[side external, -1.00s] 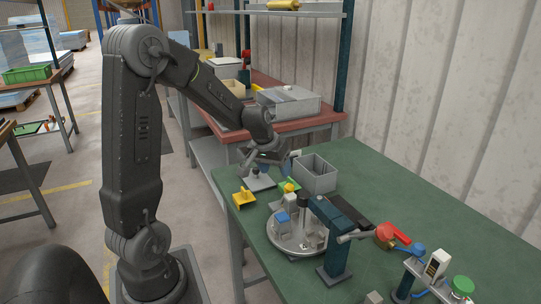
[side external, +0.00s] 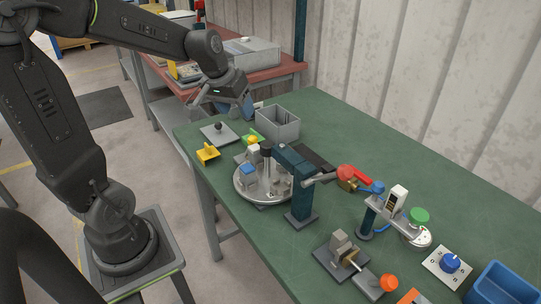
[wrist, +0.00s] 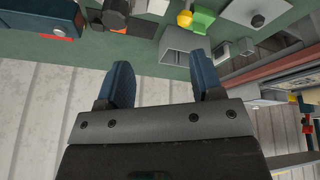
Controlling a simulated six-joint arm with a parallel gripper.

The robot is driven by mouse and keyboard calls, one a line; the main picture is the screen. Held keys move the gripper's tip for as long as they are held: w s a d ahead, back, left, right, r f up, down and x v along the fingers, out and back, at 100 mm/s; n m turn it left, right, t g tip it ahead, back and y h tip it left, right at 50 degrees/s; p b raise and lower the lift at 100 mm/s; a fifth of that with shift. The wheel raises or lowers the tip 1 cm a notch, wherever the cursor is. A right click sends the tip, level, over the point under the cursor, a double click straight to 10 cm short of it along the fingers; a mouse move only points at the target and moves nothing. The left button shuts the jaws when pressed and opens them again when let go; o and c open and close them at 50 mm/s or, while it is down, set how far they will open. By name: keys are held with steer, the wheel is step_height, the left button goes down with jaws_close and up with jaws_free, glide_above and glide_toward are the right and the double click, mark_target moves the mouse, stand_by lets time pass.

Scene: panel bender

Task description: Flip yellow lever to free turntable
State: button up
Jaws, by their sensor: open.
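Two yellow parts show, and I cannot tell for sure which is the lever. One is a yellow bracket-like piece (side external: 207,152) on the left edge of the green table. The other is a yellow knob (side external: 252,140) by a green block, also in the wrist view (wrist: 184,18). The round grey turntable (side external: 243,192) carries several small blocks, one with a blue top, and a dark post and arm partly cover it. My gripper (side external: 243,107) is open and empty above the table's far left end, behind the yellow parts and apart from them. Both blue fingers show in the wrist view (wrist: 163,78).
A grey open bin (side external: 278,128) stands right beside my gripper. A grey plate with a black knob (side external: 220,133) lies just in front. A red-handled clamp (side external: 355,176), a green button (side external: 418,215) and a blue bin (side external: 503,285) stand to the right. Bare table lies along the wall.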

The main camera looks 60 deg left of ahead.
steer(key=s+d+r+m+t, duration=0.1)
steer(key=s+d+r+m, duration=0.15)
steer(key=s+d, duration=0.45)
steer(key=s+d+r+m, duration=0.1)
steer(key=s+d+m, duration=0.2)
steer(key=s+d, duration=0.4)
steer(key=m+g, duration=0.3)
steer(key=g, duration=0.2)
glide_above(253, 136)
step_height(253, 136, down, 7)
step_height(253, 136, down, 13)
steer(key=shift+r, duration=0.1)
jaws_close()
